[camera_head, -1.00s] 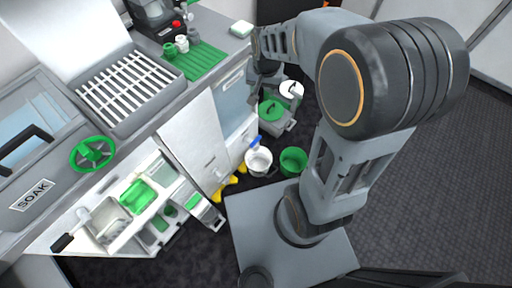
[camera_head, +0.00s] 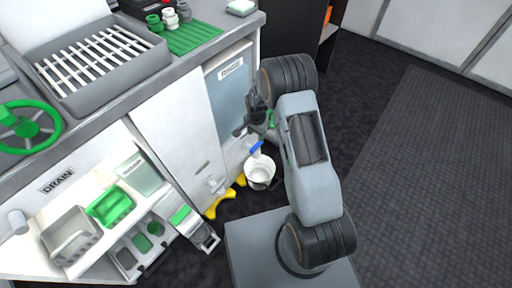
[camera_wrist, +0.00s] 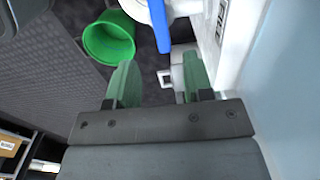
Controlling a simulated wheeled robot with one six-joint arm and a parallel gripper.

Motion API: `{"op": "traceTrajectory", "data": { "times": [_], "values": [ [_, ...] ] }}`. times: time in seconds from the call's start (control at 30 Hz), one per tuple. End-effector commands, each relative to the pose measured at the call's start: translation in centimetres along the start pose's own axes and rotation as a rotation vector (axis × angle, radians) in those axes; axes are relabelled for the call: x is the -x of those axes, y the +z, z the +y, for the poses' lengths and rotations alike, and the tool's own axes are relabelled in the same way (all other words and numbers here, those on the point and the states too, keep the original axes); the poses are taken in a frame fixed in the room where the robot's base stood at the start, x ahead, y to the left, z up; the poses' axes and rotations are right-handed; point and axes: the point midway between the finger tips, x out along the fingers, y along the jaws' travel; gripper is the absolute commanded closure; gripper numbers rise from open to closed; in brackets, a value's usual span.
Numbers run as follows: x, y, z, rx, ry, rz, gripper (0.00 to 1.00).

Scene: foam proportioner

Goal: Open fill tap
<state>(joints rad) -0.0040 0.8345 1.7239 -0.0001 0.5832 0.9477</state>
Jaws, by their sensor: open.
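The fill tap shows as a blue lever (camera_head: 256,149) at the right end of the cabinet front, above a white bucket (camera_head: 260,173). In the wrist view the blue lever (camera_wrist: 160,28) hangs at the top centre, beyond the fingertips, with part of a white round thing behind it. My gripper (camera_head: 247,130) is just above the lever in the head view, pointing down beside the cabinet. In the wrist view my gripper's green fingers (camera_wrist: 160,76) are apart with nothing between them. I cannot tell whether a finger touches the lever.
The white cabinet panel (camera_wrist: 242,35) runs close beside the right finger. A green bucket (camera_wrist: 109,38) stands on the floor at the left in the wrist view. Yellow pieces (camera_head: 218,204) lie low by the cabinet. Floor (camera_head: 400,190) at the right is clear.

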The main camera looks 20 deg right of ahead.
Motion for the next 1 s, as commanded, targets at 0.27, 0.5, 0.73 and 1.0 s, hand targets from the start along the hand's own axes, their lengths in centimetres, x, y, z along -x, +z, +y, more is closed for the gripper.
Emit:
{"op": "traceTrajectory", "data": {
  "times": [0.27, 0.5, 0.73, 1.0],
  "values": [
    [-5.5, 0.0, 0.0, 0.001, 0.001, -0.001, 0.53],
    [-7.9, 0.0, 0.0, 0.001, 0.0, 0.0, 0.53],
    [-8.5, 0.0, 0.0, 0.001, 0.0, 0.0, 0.53],
    [-8.5, 0.0, 0.0, 0.001, 0.0, 0.0, 0.56]
  ]
}}
